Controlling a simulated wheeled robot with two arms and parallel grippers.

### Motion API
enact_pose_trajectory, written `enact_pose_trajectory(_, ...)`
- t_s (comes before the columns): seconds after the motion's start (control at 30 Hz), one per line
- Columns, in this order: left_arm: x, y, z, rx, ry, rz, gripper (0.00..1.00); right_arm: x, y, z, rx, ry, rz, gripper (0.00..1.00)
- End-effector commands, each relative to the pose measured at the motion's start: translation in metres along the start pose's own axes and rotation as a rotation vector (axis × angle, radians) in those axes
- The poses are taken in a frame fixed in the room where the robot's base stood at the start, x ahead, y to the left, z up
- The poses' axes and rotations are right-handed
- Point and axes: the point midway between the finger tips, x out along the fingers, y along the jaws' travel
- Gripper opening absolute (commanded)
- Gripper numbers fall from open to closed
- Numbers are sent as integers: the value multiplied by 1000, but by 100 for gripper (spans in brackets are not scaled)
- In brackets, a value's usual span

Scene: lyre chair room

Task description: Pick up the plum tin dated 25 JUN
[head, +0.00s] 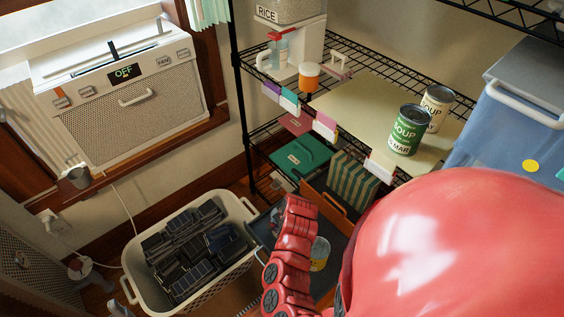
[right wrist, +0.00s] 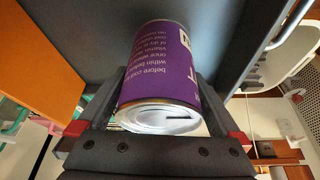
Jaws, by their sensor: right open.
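A purple tin (right wrist: 160,62) fills the middle of the right wrist view, with its pale metal end toward the camera. Its label shows small white print; no date is readable from this side. My right gripper (right wrist: 162,88) is open, with one dark finger on each side of the tin. I cannot tell whether the fingers touch it. In the head view my red arm hides the gripper, and I cannot pick out the purple tin there. My left gripper is not in view.
A green soup tin (head: 409,130) and a white soup tin (head: 437,104) stand on the wire shelf. A pale tin (head: 320,253) shows low beside my arm. A white basket (head: 210,285) of dark items stands on the floor at left.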

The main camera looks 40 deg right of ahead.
Motion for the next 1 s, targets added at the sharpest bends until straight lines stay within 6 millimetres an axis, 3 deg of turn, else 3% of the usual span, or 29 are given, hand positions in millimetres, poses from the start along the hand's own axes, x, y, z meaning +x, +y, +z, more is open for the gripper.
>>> enact_pose_trajectory(0.13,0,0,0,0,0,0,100,11,0,0,1,-1,-1,100)
enact_pose_trajectory(0.4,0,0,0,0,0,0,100,13,0,0,0,0,0,100)
enact_pose_trajectory(0.9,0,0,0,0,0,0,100,13,0,0,0,0,0,12)
enact_pose_trajectory(1.0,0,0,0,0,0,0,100,13,0,0,0,1,0,0)
